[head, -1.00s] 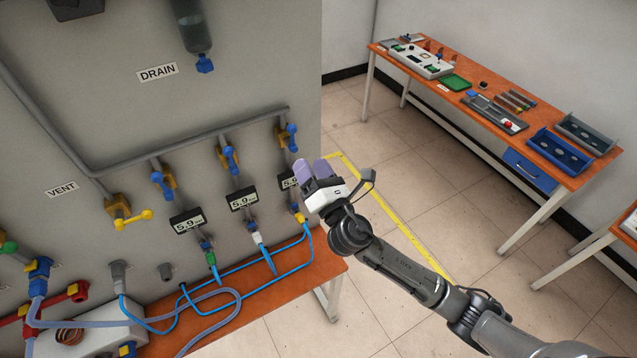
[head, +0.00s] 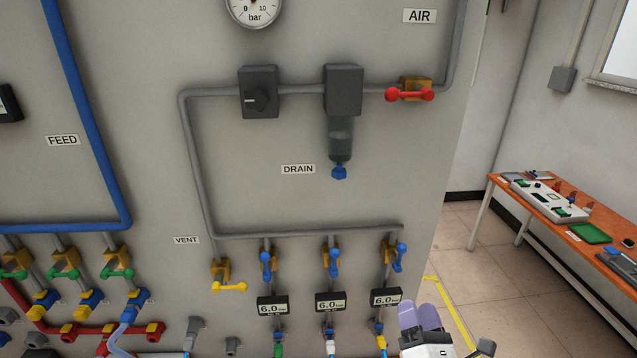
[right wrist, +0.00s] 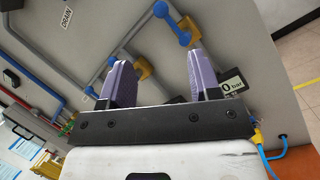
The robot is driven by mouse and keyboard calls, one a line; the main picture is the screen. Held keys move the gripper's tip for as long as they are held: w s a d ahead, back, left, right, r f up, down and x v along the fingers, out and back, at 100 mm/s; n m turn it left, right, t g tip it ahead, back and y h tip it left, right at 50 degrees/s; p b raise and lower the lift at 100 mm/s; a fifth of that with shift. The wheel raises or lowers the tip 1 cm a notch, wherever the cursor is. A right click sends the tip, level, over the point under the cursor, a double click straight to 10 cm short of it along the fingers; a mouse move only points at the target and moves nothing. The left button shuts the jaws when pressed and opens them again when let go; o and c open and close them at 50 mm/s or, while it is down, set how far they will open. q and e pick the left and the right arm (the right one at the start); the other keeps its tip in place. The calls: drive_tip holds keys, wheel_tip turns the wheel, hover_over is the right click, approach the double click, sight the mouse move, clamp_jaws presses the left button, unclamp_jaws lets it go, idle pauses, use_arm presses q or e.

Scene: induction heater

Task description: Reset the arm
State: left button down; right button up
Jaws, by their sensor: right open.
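My right gripper (head: 420,316) is at the lower edge of the head view, just right of and below the rightmost pressure display (head: 386,298). Its two purple fingers are spread with nothing between them. In the right wrist view the open fingers (right wrist: 160,78) point toward the grey panel (right wrist: 135,25) and its blue-handled valves (right wrist: 172,22). I cannot tell how far the fingertips are from the panel. My left arm and left gripper are not in view.
Three blue-handled valves (head: 332,260) stand above the displays. A yellow-handled vent valve (head: 228,287) is to their left, and a red-handled air valve (head: 410,94) is higher up. An orange workbench (head: 546,213) stands at the right, with open floor before it.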

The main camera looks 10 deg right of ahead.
drive_tip(key=s+d+f+m+g+h, duration=0.2)
drive_tip(key=f+m+g, duration=0.15)
drive_tip(key=m, duration=0.75)
drive_tip(key=s+d+f+m+g+h, duration=0.1)
drive_tip(key=d+f+m+g+h, duration=0.3)
drive_tip(key=m, duration=0.6)
drive_tip(key=s+a+f+m+g+y+p, duration=0.1)
drive_tip(key=s+a+f+g+y+p, duration=0.1)
drive_tip(key=s, duration=0.7)
drive_tip(key=s+a+f+m+g+y+p, duration=0.2)
drive_tip(key=s+a+f+g+y+p, duration=0.1)
drive_tip(key=s, duration=0.6)
drive_tip(key=s+a+f+m+g+y+p, duration=0.1)
drive_tip(key=s+a+f+g+y+p, duration=0.2)
drive_tip(key=s, duration=0.7)
drive_tip(key=a+f+g, duration=0.1)
drive_tip(key=a+g, duration=0.1)
drive_tip(key=a, duration=0.1)
drive_tip(key=shift+m+g, duration=0.35)
drive_tip(key=shift+m, duration=0.05)
drive_tip(key=shift+a, duration=0.1)
